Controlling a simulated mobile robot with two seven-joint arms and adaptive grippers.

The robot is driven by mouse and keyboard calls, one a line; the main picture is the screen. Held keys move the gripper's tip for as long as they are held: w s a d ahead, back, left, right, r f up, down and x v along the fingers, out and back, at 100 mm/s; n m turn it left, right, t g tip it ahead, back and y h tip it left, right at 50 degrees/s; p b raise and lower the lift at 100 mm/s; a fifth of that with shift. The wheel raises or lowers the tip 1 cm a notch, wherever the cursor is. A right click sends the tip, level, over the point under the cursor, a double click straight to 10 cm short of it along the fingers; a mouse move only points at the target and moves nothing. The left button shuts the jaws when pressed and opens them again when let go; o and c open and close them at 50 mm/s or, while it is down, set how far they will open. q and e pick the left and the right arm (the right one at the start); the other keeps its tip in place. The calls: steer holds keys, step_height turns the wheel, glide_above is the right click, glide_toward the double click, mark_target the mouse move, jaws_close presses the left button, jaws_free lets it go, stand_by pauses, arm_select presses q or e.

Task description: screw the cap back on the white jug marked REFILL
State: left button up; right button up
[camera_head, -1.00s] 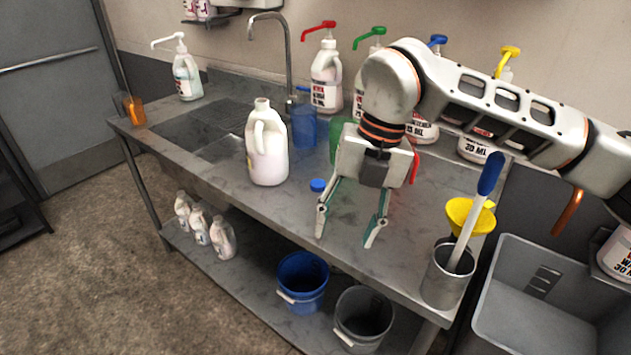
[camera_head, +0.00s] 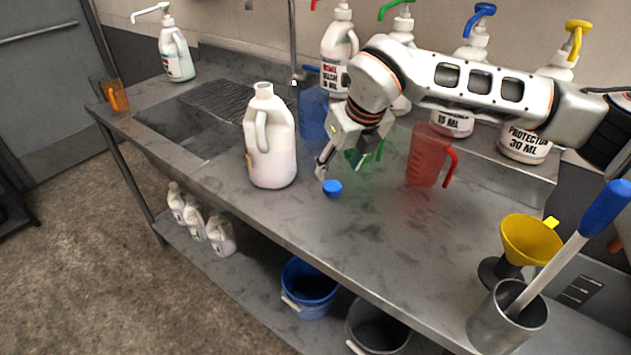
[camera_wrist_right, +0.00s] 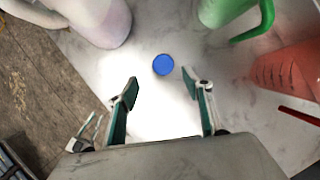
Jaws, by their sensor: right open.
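The white jug (camera_head: 272,150) stands upright and uncapped on the steel counter, with its handle on the left; no REFILL mark is readable from here. The blue cap (camera_head: 332,187) lies on the counter to the right of the jug. In the right wrist view the cap (camera_wrist_right: 163,64) lies just beyond the fingertips, roughly midway between them, and the jug (camera_wrist_right: 100,18) shows at the upper left. My right gripper (camera_head: 350,168) is open and empty, just above and behind the cap; the wrist view shows its two fingers (camera_wrist_right: 165,90) spread apart. My left gripper is not in view.
A red measuring jug (camera_head: 424,158), a green jug (camera_head: 366,158) and a blue jug (camera_head: 312,115) stand behind the cap. A yellow funnel (camera_head: 530,238) and a metal beaker (camera_head: 505,320) stand at the right. The sink (camera_head: 190,125) lies left of the jug. The front counter is clear.

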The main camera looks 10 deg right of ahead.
mark_target(333, 186)
stand_by(0.3)
steer(key=shift+x, duration=1.3)
steer(key=shift+d+p+x, duration=0.15)
steer(key=shift+x, duration=1.15)
steer(key=shift+d+p+x, duration=0.1)
steer(key=shift+p+x, duration=0.05)
steer(key=shift+x, duration=1.15)
steer(key=shift+d, duration=0.1)
steer(key=c, duration=0.8)
